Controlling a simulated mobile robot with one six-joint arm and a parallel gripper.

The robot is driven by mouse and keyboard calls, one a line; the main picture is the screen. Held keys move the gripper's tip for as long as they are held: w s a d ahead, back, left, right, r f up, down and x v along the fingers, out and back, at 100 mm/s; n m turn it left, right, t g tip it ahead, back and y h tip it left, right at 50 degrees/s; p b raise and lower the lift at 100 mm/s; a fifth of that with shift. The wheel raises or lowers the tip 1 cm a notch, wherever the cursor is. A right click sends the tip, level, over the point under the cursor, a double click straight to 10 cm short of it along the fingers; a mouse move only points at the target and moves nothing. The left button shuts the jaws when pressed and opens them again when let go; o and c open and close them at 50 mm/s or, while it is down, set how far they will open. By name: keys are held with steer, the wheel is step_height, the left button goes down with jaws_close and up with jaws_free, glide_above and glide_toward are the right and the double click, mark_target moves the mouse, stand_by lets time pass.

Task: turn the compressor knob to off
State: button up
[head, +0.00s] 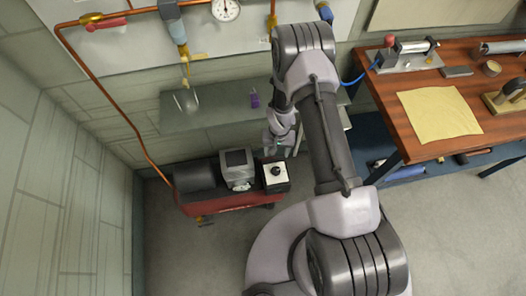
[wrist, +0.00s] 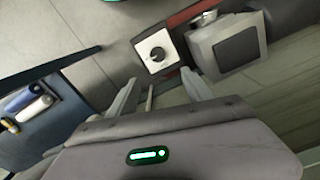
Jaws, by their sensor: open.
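The compressor (head: 230,208) is a low red unit with a dark tank and a grey box, standing on the floor against the wall. Its black round knob (head: 275,171) sits on a white square plate at the unit's right end. In the wrist view the knob (wrist: 157,54) shows a light pointer mark, with the plate just beyond my fingertips. My gripper (wrist: 159,77) is open and empty, its two fingers pointing toward the plate and apart from the knob. In the head view my gripper (head: 271,150) is above and behind the knob, partly hidden by my arm.
A grey shelf (head: 215,110) hangs on the wall above the compressor, with a purple item (head: 255,99) on it. A copper pipe (head: 110,95) runs down the wall at left. A wooden workbench (head: 385,100) stands at right. The floor in front is clear.

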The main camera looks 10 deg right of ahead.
mark_target(276, 170)
steer(key=f+b, duration=0.2)
steer(key=f, duration=0.3)
steer(key=f+b, duration=0.2)
steer(key=f, duration=0.4)
steer(key=f+b, duration=0.1)
steer(key=f, duration=0.5)
steer(key=shift+s+d+f+b, duration=0.2)
steer(key=shift+s+d+b, duration=0.1)
steer(key=shift+b, duration=0.1)
steer(key=shift+c, duration=0.2)
jaws_close()
